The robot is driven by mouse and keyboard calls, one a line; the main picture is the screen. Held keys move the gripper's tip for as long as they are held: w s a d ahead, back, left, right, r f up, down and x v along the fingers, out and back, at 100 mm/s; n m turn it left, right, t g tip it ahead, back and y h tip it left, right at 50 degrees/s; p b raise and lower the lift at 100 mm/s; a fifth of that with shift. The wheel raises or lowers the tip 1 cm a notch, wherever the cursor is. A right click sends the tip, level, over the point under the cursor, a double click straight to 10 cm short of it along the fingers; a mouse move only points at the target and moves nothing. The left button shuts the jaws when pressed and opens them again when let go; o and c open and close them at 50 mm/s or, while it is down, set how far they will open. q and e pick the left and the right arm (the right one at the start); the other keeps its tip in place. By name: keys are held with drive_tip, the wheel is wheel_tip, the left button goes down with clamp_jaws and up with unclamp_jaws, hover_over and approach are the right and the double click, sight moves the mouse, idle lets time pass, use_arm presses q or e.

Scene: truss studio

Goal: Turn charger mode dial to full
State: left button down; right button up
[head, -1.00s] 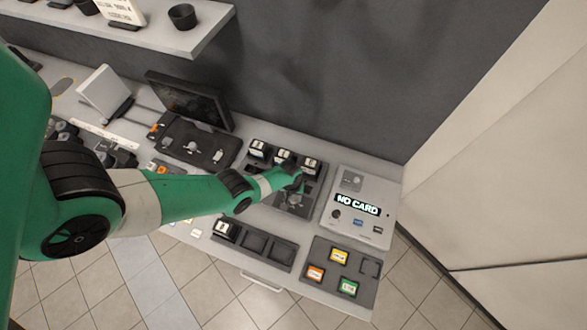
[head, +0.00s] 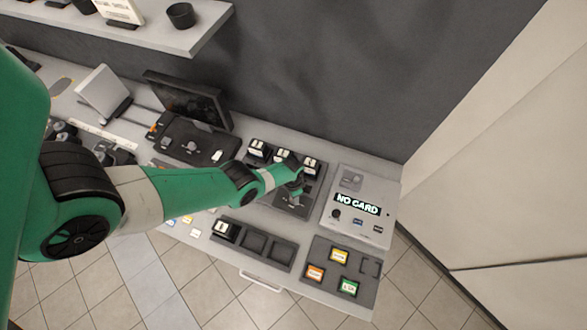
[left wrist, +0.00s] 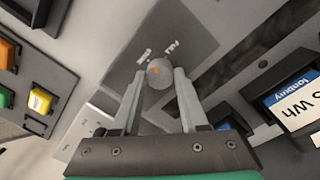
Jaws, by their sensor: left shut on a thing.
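The charger (head: 312,197) is a dark unit on the bench, with several batteries (head: 310,165) standing along its back. My left gripper (head: 297,187) reaches down over its front panel and hides the dial in the head view. My left gripper (left wrist: 158,82) is shut on the dial, one finger on each side. My right gripper is not in view.
A grey box with a "NO CARD" display (head: 357,204) stands right of the charger. A tray with orange, yellow and green cards (head: 372,287) lies in front of it. A dark slotted tray (head: 272,264) sits at the bench front. A monitor (head: 187,99) stands left.

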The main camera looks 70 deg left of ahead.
use_arm(q)
drive_tip(key=m, duration=0.4)
drive_tip(key=shift+m, duration=1.9)
drive_tip(key=shift+c, duration=2.2)
unclamp_jaws()
